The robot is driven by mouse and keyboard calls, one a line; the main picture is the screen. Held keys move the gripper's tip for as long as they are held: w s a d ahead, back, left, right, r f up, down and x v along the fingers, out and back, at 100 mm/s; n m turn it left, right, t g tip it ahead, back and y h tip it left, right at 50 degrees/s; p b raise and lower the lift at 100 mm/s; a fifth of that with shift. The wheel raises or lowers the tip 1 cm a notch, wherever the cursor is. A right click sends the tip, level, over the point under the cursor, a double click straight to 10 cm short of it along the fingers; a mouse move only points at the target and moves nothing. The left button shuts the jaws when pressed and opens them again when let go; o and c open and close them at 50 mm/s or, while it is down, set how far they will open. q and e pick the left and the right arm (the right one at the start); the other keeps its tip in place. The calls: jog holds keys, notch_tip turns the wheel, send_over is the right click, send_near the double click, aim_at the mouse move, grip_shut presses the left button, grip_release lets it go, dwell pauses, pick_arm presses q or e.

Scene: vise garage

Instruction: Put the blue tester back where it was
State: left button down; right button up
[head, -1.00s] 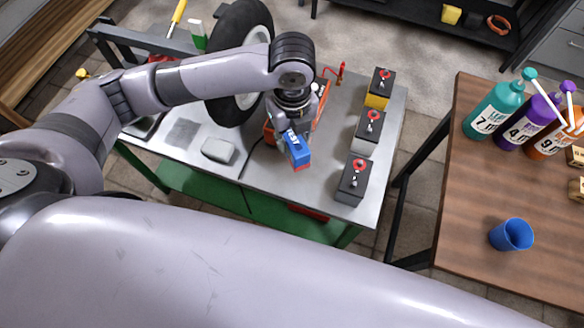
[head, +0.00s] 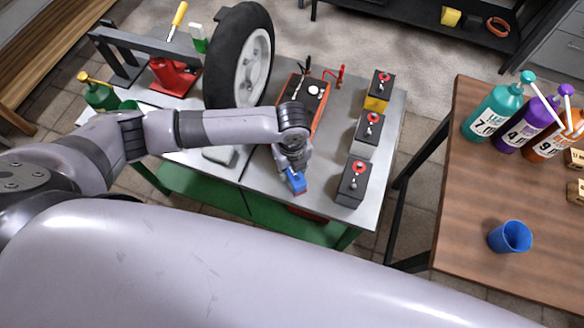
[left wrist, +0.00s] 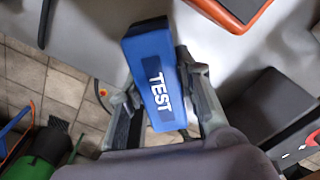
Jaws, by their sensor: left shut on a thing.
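The blue tester (head: 296,182) is a small blue block near the front edge of the metal workbench in the head view. In the left wrist view the tester (left wrist: 156,80) shows its white TEST label. My left gripper (head: 294,168) is shut on it, with one finger on each side of the tester in the wrist view (left wrist: 160,100). I cannot tell whether the tester touches the bench top (head: 325,190). My right gripper is not in view.
An orange-and-black device (head: 312,92) lies behind my gripper. Three batteries, one of them the near black one (head: 352,184), line the bench's right side. A tire (head: 240,55) stands at the back. A wooden table (head: 470,220) with bottles and a blue cup (head: 510,236) is at right.

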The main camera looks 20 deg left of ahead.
pick_arm(q)
jog(key=shift+f, duration=0.1)
jog(key=c, duration=1.2)
grip_release()
notch_tip(320, 180, up, 12)
jog(key=shift+r+b, duration=0.15)
jog(key=shift+b, duration=0.3)
